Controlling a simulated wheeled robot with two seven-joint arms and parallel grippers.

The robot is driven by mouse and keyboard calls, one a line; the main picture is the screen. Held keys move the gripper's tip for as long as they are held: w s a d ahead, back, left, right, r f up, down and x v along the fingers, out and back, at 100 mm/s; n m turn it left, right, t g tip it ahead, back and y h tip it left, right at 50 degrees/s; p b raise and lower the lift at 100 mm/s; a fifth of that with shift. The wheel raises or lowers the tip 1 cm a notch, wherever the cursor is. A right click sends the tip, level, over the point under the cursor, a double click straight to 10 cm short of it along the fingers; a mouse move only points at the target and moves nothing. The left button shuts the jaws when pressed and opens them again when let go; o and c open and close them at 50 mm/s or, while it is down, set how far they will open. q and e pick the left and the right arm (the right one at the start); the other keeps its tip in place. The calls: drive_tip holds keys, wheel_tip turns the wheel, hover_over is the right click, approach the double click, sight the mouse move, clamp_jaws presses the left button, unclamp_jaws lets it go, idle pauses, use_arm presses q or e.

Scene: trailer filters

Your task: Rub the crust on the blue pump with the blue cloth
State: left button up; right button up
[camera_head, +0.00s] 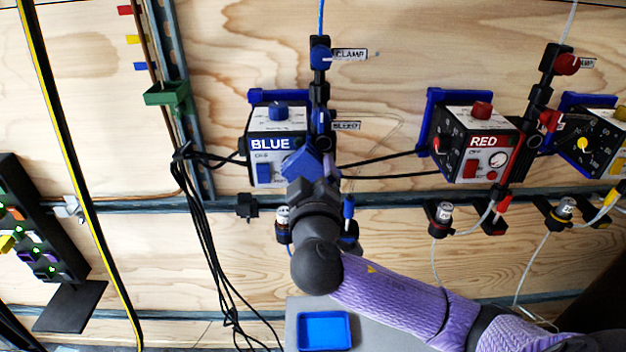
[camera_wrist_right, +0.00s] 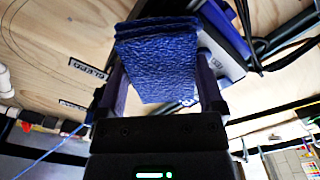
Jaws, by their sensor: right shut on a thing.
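The blue pump (camera_head: 265,143) is a white box with a "BLUE" label and a blue knob on top, mounted on the wooden wall left of centre. My right gripper (camera_head: 309,178) is in front of the pump's lower right side. It is shut on the folded blue cloth (camera_head: 303,163). In the right wrist view the cloth (camera_wrist_right: 158,62) sits between the two fingers of the gripper (camera_wrist_right: 158,85). I cannot tell whether the cloth touches the pump. The crust cannot be made out; the gripper and cloth hide part of the pump. My left gripper is not in view.
A red pump (camera_head: 470,150) and a partly visible yellow-knob unit (camera_head: 592,140) hang to the right. Black cables (camera_head: 200,220) hang at left. A blue tray (camera_head: 324,331) lies below on a grey surface. A black rack (camera_head: 40,240) stands far left.

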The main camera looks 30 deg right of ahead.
drive_tip(key=shift+d, duration=0.1)
drive_tip(key=shift+p, duration=0.3)
idle(0.8)
drive_tip(key=p+v, duration=0.1)
drive_tip(key=v, duration=0.4)
drive_tip(key=shift+w, duration=0.1)
drive_tip(key=shift+s+a, duration=0.25)
drive_tip(key=shift+s, duration=0.2)
